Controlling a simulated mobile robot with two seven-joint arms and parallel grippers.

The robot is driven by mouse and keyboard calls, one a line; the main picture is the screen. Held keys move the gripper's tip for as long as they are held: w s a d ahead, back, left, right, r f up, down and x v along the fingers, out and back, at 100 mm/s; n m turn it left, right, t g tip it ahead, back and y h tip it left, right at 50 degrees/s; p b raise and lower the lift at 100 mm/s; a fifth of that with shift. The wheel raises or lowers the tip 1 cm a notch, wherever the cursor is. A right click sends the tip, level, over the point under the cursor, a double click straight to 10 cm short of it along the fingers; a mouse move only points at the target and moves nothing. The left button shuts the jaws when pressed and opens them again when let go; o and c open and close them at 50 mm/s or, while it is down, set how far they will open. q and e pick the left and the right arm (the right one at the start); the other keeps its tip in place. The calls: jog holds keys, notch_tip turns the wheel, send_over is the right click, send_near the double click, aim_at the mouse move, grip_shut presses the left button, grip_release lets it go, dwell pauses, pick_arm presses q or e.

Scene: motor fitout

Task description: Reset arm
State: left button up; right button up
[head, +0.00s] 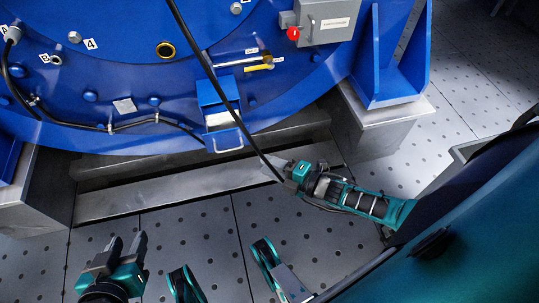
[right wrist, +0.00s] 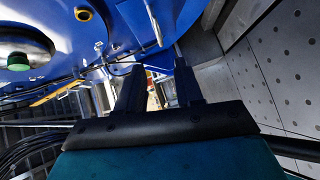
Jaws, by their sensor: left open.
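My left gripper (head: 126,242) is low at the left of the head view, above the perforated floor. Its two dark fingers point up the picture, apart, with nothing seen between them. My right gripper (head: 274,166) reaches in from the right, just below the open blue drawer (head: 211,94), in front of the motor's base step. In the right wrist view its two dark fingers (right wrist: 158,88) stand apart with a clear gap and nothing held. A black cable (head: 232,118) hangs down across the motor (head: 130,75) and passes by the right gripper; I cannot tell whether they touch.
A grey box (head: 328,22) with a red button (head: 293,33) is on the motor's upper right. A yellow-handled tool (head: 258,67) lies above the drawer. A blue foot (head: 391,60) stands on a grey block at right. The perforated floor (head: 200,225) between the grippers is clear.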

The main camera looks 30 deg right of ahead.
pick_arm(q)
jog(key=shift+s+d, duration=0.1)
jog(key=shift+s, duration=0.25)
pick_arm(e)
jog(key=shift+s+d+r, duration=0.1)
jog(key=shift+s+d, duration=0.1)
jog(key=shift+s, duration=0.1)
jog(key=s+a+r+m+g+h, duration=0.2)
jog(key=s+a+r+m, duration=0.2)
jog(key=r+m, duration=0.45)
jog(key=s+a+r+m+g+h, duration=0.25)
jog(key=s+a+r+m, duration=0.25)
jog(key=m, duration=0.6)
pick_arm(q)
jog(key=s+a+r+y+p, duration=0.1)
jog(key=a+r+p, duration=0.3)
jog(key=r+p, duration=0.9)
jog(key=s+p, duration=0.1)
jog(key=p, duration=0.5)
jog(key=shift+r+p, duration=0.2)
jog(key=shift+p, duration=0.2)
pick_arm(e)
jog(key=s+d+r+t+h, duration=0.1)
jog(key=d+r, duration=0.3)
jog(key=r, duration=0.8)
jog(key=shift+s+r+h, duration=0.15)
jog(key=shift+r+h, duration=0.2)
